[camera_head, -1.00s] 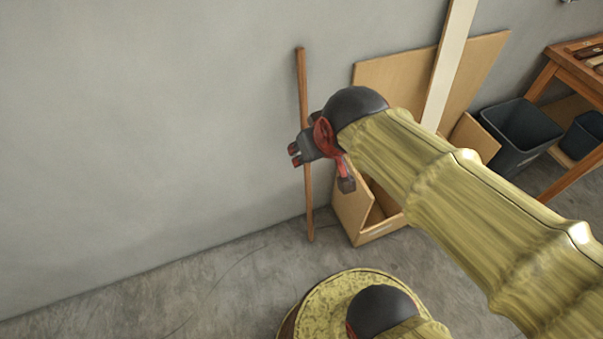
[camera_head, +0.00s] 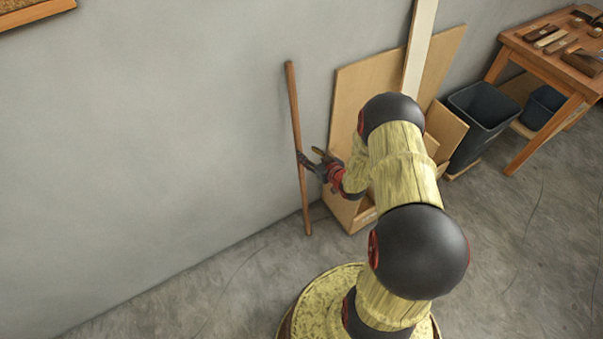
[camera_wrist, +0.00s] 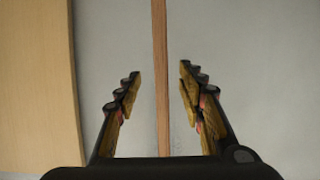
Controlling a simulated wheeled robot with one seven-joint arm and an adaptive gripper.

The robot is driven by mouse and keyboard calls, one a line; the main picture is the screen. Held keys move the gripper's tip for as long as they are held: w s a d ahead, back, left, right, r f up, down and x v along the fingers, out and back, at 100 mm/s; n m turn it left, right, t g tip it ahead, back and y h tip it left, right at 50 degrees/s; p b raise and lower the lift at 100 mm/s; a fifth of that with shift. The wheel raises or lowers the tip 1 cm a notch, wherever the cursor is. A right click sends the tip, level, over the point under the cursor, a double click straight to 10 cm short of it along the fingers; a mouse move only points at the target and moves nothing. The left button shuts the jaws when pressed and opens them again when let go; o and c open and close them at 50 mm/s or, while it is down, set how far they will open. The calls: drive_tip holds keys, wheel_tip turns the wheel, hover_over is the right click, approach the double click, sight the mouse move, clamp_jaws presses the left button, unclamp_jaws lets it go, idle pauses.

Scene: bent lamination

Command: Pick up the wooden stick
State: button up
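The wooden stick (camera_head: 295,110) is a thin brown rod. It leans nearly upright against the grey wall with its lower end on the floor. My gripper (camera_head: 308,156) is beside the stick at about its middle height, coming from the right. In the wrist view the stick (camera_wrist: 161,60) runs vertically between the two spread fingers of my gripper (camera_wrist: 160,88). Gaps show between the stick and both fingers. How deep the stick lies between the fingers is hard to tell.
A wooden board (camera_head: 365,90) and a pale plank (camera_head: 419,45) lean on the wall to the right. A dark bin (camera_head: 483,115) and a tool table (camera_head: 540,40) stand farther right.

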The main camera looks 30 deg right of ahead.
sight(300, 146)
drive_tip(key=b+x, duration=0.1)
drive_tip(key=x, duration=0.1)
drive_tip(key=shift+w+f, duration=0.2)
drive_tip(key=shift+w, duration=0.05)
drive_tip(key=b+x, duration=0.2)
drive_tip(key=x, duration=0.3)
drive_tip(key=shift+w+a+r, duration=0.1)
drive_tip(key=shift+w+r, duration=0.05)
drive_tip(key=shift+r, duration=0.15)
drive_tip(key=c, duration=0.3)
clamp_jaws()
